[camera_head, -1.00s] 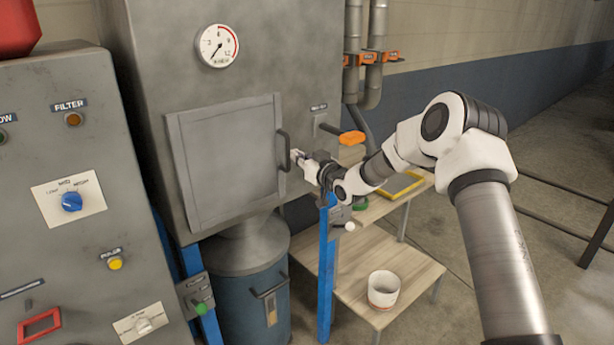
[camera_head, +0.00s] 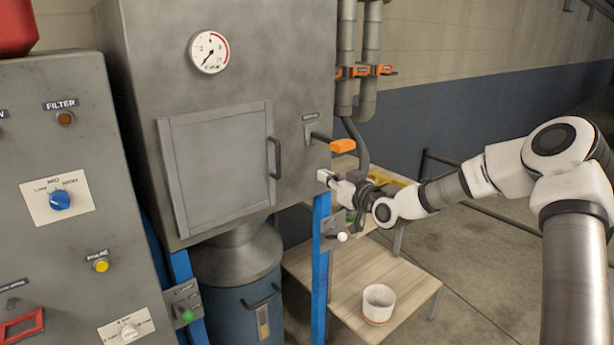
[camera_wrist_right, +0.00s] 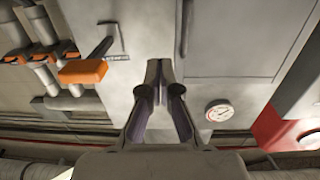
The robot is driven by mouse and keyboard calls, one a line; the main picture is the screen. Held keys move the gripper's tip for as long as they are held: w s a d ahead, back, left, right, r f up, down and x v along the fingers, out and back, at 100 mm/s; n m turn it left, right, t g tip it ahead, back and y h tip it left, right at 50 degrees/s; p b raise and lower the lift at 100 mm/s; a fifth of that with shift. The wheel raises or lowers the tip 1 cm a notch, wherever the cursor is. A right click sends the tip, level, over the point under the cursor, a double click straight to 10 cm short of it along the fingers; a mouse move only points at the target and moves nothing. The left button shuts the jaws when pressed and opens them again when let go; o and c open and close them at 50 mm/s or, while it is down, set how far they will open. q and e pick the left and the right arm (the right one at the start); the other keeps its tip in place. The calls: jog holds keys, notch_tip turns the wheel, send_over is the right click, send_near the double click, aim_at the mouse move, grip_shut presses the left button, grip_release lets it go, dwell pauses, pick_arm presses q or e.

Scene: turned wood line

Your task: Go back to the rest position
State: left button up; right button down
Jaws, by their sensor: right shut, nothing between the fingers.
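My right gripper (camera_head: 326,177) is shut and empty, in front of the right edge of the grey cabinet, below the orange-handled lever (camera_head: 343,146). In the right wrist view its fingers (camera_wrist_right: 158,68) meet at the tips, with the grey cabinet behind them. The orange handle also shows in that view (camera_wrist_right: 82,72), left of the fingers, with a visible gap between. My right arm reaches in from the right. My left gripper is not in view.
The grey cabinet has a shut door (camera_head: 218,165) with a dark handle (camera_head: 274,158) and a gauge (camera_head: 209,52). A control panel (camera_head: 75,200) stands at left. A wooden table (camera_head: 345,268) with a white pot (camera_head: 379,302) stands below my arm. Open floor lies at right.

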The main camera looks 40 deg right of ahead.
jog(key=s+a+f+n+g+y, duration=0.1)
jog(key=s+a+f+g, duration=0.4)
jog(key=f, duration=0.6)
jog(key=s+a+f+n+g, duration=0.1)
jog(key=s+a+f+g, duration=0.15)
jog(key=a+f, duration=0.7)
jog(key=s+a+f+n+g+y, duration=0.1)
jog(key=s+a+f+g, duration=0.3)
jog(key=f, duration=0.9)
jog(key=s+a+f+g+h, duration=0.1)
jog(key=s+a+f+g, duration=0.3)
jog(key=s, duration=0.6)
jog(key=s+a+f, duration=0.2)
jog(key=s+f, duration=0.4)
jog(key=s, duration=0.4)
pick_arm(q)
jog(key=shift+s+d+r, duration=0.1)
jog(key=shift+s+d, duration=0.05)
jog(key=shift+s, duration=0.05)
pick_arm(e)
jog(key=s+d+m+g+h, duration=0.1)
jog(key=s+m, duration=0.3)
jog(key=s, duration=0.6)
jog(key=shift+r+g+h, duration=0.35)
jog(key=shift+g+h, duration=0.15)
jog(key=shift+g, duration=0.15)
